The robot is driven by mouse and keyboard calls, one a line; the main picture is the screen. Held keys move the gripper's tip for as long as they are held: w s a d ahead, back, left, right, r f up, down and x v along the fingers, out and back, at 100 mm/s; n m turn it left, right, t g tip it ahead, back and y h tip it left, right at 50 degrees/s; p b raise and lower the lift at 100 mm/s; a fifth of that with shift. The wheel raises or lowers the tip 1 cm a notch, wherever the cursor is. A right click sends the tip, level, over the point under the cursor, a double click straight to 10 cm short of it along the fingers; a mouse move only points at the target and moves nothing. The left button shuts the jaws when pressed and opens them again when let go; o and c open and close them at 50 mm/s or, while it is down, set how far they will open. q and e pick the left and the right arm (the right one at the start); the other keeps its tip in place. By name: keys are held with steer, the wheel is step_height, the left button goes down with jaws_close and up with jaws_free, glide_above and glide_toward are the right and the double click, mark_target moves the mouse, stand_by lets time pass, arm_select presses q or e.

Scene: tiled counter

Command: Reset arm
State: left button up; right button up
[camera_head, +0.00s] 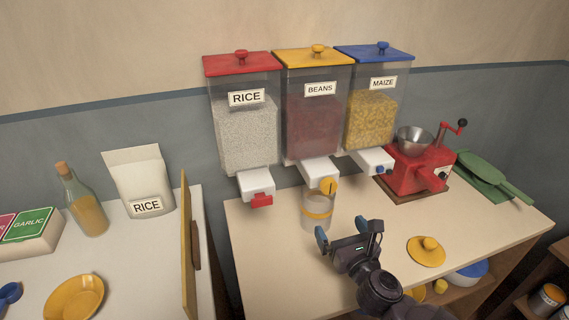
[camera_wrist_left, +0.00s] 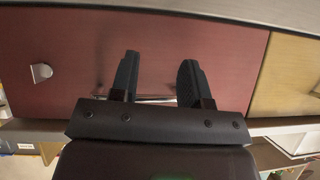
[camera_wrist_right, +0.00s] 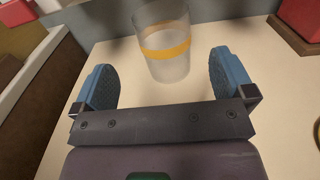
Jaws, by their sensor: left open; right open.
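My right gripper (camera_head: 349,235) is open and empty above the counter (camera_head: 270,275), in front of a clear jar with a yellow band (camera_head: 317,214). In the right wrist view, the jar (camera_wrist_right: 165,58) stands upright beyond the blue-padded fingertips (camera_wrist_right: 160,75), apart from them. The jar stands under the yellow-knobbed spout (camera_head: 320,174) of the beans dispenser (camera_head: 316,120). My left gripper (camera_wrist_left: 158,75) shows only in its own wrist view. It is open, with nothing between its dark fingers, in front of a dark red panel (camera_wrist_left: 220,45).
The rice dispenser (camera_head: 247,130) and maize dispenser (camera_head: 370,120) flank the beans one. A red grinder (camera_head: 415,168), green scoop (camera_head: 490,175) and yellow lid (camera_head: 426,252) are to the right. A bottle (camera_head: 85,205), rice bag (camera_head: 138,180) and yellow bowl (camera_head: 74,298) are left, past an upright board (camera_head: 187,245).

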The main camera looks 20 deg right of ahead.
steer(key=s+a+r+n+g+y, duration=0.1)
steer(key=s+a+n+g+y, duration=0.35)
steer(key=n, duration=0.85)
steer(key=s+a+r+n+g+y, duration=0.1)
steer(key=s+a+n+y, duration=0.6)
steer(key=n, duration=0.5)
steer(key=s+d+f+n+g+h, duration=0.4)
steer(key=s+d+n+g+h, duration=0.1)
steer(key=s+n+h, duration=0.15)
steer(key=s+d+f+n+g+h, duration=0.4)
steer(key=s+d+n+g+h, duration=0.1)
steer(key=s, duration=0.3)
steer(key=w+f+n+t, duration=0.1)
steer(key=w+f+t, duration=0.6)
steer(key=f, duration=0.4)
steer(key=shift+w+a+t+y, duration=0.25)
steer(key=shift+w+t+y, duration=0.15)
steer(key=shift+t, duration=0.45)
